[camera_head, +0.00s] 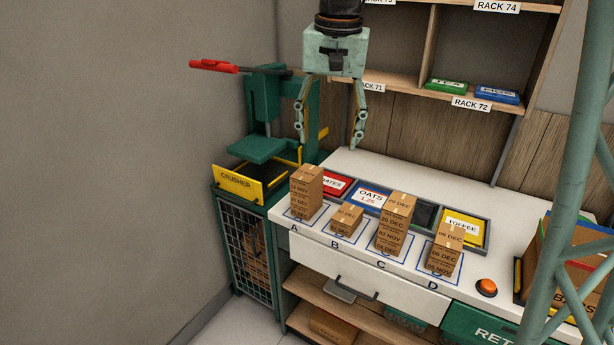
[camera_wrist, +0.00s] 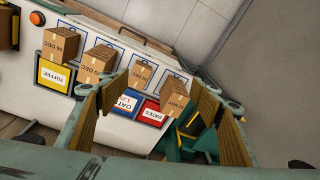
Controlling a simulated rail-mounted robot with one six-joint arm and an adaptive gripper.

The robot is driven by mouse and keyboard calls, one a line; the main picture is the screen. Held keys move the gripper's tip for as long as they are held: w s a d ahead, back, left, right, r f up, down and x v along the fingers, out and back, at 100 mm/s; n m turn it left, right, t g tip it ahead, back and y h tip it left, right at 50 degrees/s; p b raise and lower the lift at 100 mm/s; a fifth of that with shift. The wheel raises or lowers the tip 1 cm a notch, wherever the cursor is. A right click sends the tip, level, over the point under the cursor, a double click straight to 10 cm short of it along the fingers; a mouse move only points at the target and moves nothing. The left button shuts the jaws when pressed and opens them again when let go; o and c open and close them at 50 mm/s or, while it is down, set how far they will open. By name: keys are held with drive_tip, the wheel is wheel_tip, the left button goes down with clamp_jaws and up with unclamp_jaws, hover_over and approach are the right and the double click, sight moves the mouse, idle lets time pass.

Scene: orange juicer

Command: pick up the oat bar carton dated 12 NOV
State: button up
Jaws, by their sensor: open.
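Brown cartons stand in four marked spots on the white counter. Stack A (camera_head: 306,190) is several cartons tall; one label in it seems to read 12 NOV, but the print is small. Spot B holds a single low carton (camera_head: 346,219) that seems to read 02 DEC. Stack C (camera_head: 394,225) is the tallest, with 20 DEC and 02 NOV among its labels. Stack D (camera_head: 446,250) shows DEC labels. My gripper (camera_head: 328,143) is open and empty, above and behind stack A. In the wrist view, stack A (camera_wrist: 173,97) shows between the fingers, its lower part hidden.
Behind the stacks, a grey tray holds DATES (camera_head: 336,184), OATS (camera_head: 370,197) and TOFFEE (camera_head: 461,226) cards. The green crusher (camera_head: 262,150) with a red handle stands left. An orange button (camera_head: 486,287) and open box (camera_head: 565,262) are right. A rack shelf (camera_head: 400,77) is behind.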

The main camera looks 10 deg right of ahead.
drive_tip(key=w+f+m+p, duration=0.2)
drive_tip(key=w+f+p, duration=0.2)
drive_tip(key=w, duration=0.8)
drive_tip(key=m+g+p, duration=0.1)
drive_tip(key=g+p, duration=0.1)
drive_tip(key=p, duration=0.1)
hover_over(307, 172)
wheel_tip(307, 172, down, 7)
drive_tip(key=shift+d+f, duration=0.1)
drive_tip(key=shift+f, duration=0.15)
drive_tip(key=shift+f, duration=0.15)
drive_tip(key=shift+f, duration=4.15)
drive_tip(key=shift+f, duration=0.15)
drive_tip(key=shift+f, duration=2.45)
